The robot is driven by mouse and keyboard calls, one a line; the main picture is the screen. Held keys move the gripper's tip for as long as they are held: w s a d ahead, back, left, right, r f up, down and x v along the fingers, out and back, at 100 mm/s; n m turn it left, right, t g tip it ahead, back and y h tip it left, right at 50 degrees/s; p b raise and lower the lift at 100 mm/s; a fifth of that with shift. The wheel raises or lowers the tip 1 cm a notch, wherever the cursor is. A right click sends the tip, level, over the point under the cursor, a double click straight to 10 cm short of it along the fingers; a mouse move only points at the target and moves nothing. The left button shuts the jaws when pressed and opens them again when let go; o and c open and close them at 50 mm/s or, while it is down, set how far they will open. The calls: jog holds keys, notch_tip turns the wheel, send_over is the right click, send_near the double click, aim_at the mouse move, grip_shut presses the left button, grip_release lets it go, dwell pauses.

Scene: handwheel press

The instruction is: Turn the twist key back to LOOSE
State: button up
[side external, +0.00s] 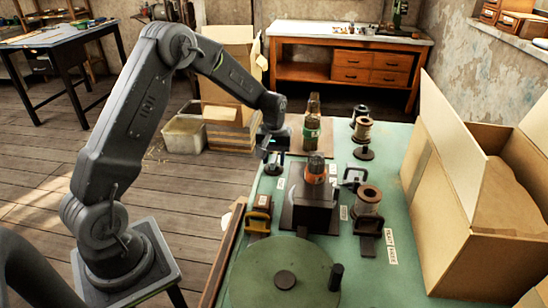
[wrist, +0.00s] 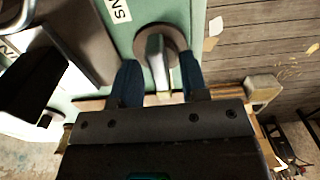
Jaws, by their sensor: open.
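The twist key (wrist: 157,68) is a pale metal bar on a round brown disc (wrist: 178,40), on the green bench top in the wrist view. My gripper (wrist: 158,66) is open, with one blue finger on each side of the key's bar. A gap shows between the bar and each finger. A white label with dark letters (wrist: 119,11) is partly in view beside the disc; LOOSE cannot be read. In the side external view my gripper (side external: 274,152) is low over the bench's far left edge, and the small key is hard to make out beneath it.
An open cardboard box (side external: 472,215) stands at the right.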

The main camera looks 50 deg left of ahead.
aim_at(274, 158)
notch_tip(274, 158, up, 14)
dwell(0.6)
jog(key=shift+f, duration=0.1)
jog(key=s+d+r+m+t, duration=0.3)
jog(key=s+d+r+m, duration=0.1)
jog(key=s+d+r, duration=0.55)
jog(key=s+d+f+m+t, duration=0.1)
jog(key=s+d+m, duration=0.1)
jog(key=s, duration=0.6)
jog(key=s+d+f+m+t, duration=0.1)
jog(key=s+d+m, duration=0.2)
jog(key=s, duration=0.5)
jog(key=shift+s+d+t, duration=0.2)
jog(key=shift+d+t, duration=0.1)
jog(key=shift+d, duration=0.45)
